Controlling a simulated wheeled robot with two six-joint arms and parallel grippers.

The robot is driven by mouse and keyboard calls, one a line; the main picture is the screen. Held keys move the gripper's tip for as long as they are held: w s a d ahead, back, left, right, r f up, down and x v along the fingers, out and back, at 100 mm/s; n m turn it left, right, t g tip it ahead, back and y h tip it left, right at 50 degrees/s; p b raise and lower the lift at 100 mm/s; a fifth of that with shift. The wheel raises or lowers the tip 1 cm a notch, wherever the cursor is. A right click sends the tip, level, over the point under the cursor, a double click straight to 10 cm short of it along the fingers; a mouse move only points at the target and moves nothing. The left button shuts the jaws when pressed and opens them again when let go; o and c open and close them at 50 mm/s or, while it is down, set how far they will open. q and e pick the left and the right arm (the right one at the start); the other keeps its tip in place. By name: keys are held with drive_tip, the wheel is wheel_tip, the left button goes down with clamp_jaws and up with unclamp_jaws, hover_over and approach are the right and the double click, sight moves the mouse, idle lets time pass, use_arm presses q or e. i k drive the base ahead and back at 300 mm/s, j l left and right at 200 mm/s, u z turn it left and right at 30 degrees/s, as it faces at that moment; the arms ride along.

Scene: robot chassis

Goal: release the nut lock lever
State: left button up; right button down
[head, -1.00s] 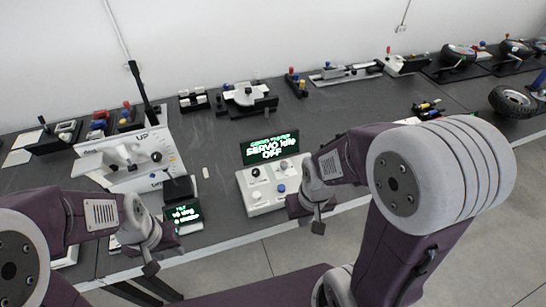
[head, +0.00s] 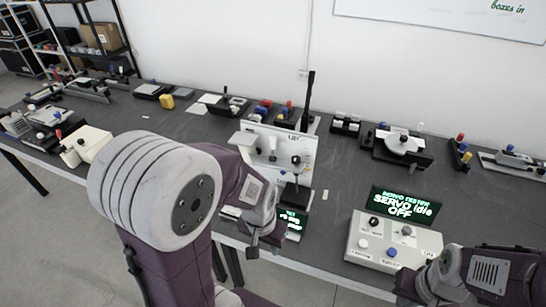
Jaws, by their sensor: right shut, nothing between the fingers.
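A white upright panel (head: 300,146) marked "UP" stands on the dark workbench near the picture's middle, with a white handle-like part, a dark knob (head: 295,160) and a small green-lettered display (head: 291,222) below. A tall black lever (head: 308,100) rises behind it. I cannot tell which of these parts is the nut lock lever. My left gripper (head: 253,249) points down in front of the panel's base, near the bench's front edge, apart from the panel; its finger gap is not clear. My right gripper (head: 412,296) is shut and empty at the lower right, in front of the servo tester.
The grey servo tester (head: 375,255), its screen reading "SERVO Idle OFF", sits to the right of the panel. Several fixtures line the bench's back, including a round white one (head: 398,143). Bare bench (head: 345,180) lies between panel and tester. A shelf (head: 75,30) stands far left.

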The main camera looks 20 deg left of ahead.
sight(272, 139)
drive_tip(key=i+j+u, duration=0.1)
drive_tip(key=j, duration=0.3)
drive_tip(key=i+j+u, duration=0.15)
drive_tip(key=j, duration=0.25)
drive_tip(key=j+u, duration=0.1)
drive_tip(key=j, duration=0.3)
drive_tip(key=i+j+u, duration=0.1)
drive_tip(key=j, duration=0.3)
drive_tip(key=i+j+u, duration=0.15)
drive_tip(key=j, duration=0.2)
drive_tip(key=i, duration=0.05)
